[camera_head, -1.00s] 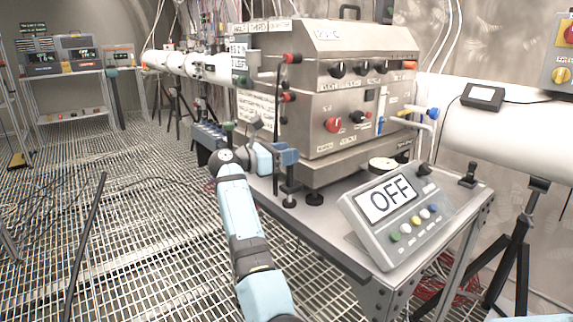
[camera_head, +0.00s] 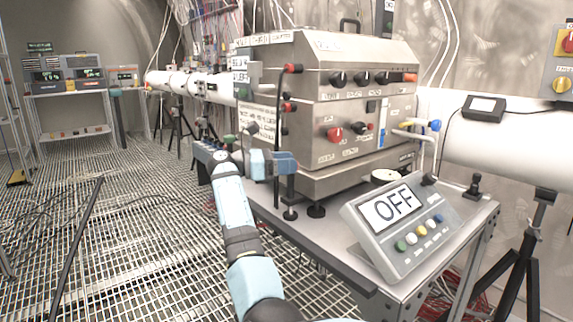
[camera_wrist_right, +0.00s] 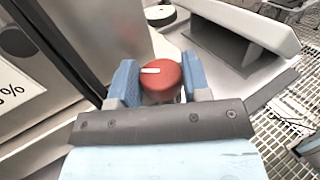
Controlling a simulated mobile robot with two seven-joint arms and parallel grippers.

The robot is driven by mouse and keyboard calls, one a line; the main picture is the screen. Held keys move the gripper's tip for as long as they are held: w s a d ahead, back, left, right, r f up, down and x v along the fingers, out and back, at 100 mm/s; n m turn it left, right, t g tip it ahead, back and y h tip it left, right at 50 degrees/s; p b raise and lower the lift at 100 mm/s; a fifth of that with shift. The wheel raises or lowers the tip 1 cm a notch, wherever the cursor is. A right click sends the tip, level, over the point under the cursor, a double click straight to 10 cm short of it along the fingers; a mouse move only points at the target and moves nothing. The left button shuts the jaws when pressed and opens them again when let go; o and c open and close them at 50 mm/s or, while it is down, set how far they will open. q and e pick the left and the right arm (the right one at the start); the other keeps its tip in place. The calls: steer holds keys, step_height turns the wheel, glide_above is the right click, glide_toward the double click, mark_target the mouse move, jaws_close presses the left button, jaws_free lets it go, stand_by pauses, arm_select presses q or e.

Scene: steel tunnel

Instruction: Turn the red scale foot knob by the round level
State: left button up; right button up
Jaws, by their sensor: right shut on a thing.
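The red foot knob (camera_wrist_right: 163,84), with a white pointer line on its top, sits between the two blue fingers of my right gripper (camera_wrist_right: 160,80) in the right wrist view. The fingers are shut on it, one on each side. In the head view my right gripper (camera_head: 284,163) is at the near left lower corner of the steel machine, and the knob is hidden there. A pale round disc with a dark rim, which looks like the round level (camera_wrist_right: 159,14), lies beyond the knob. It also shows in the head view (camera_head: 386,176). My left gripper is not in view.
The steel machine (camera_head: 345,112) stands on a grey table (camera_head: 330,238) with black feet under it. A tilted display reading OFF (camera_head: 398,207) stands to the right of my gripper. A thin black upright rod stands close beside the fingers. Grated floor (camera_head: 130,220) is open at left.

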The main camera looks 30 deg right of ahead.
steer(key=o, duration=0.9)
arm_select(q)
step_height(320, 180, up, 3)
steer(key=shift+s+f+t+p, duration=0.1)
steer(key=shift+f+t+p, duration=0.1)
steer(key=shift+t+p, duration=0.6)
arm_select(e)
steer(key=v, duration=1.3)
steer(key=shift+w+a, duration=0.2)
steer(key=shift+a, duration=0.15)
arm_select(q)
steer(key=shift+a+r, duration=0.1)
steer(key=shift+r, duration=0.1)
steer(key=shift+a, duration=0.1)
